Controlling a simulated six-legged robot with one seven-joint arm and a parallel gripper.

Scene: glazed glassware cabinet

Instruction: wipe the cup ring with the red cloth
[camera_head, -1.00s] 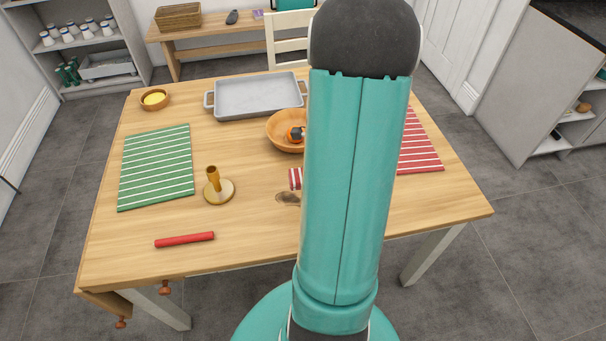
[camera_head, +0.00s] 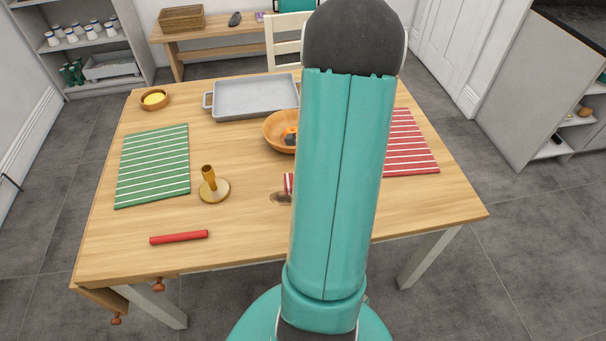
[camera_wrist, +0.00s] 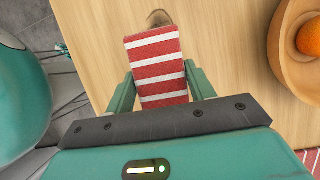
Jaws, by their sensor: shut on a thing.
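The red cloth (camera_wrist: 157,66) has white stripes and sits between the two green fingers of my gripper (camera_wrist: 161,78), which is shut on it. A small part of the cloth (camera_head: 288,182) shows beside my arm in the head view. The cup ring (camera_head: 279,197) is a brown mark on the wooden table, partly hidden behind my arm. In the wrist view the brown mark (camera_wrist: 158,17) lies just beyond the cloth's far end. I cannot tell whether the cloth touches the table. My gripper is hidden in the head view.
A wooden bowl (camera_head: 273,140) with an orange thing stands behind the cloth. A candle holder (camera_head: 214,190), red stick (camera_head: 179,237) and green striped mat (camera_head: 152,166) are to the left. A grey tray (camera_head: 250,98) is at the back, and a red striped mat (camera_head: 412,150) at right.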

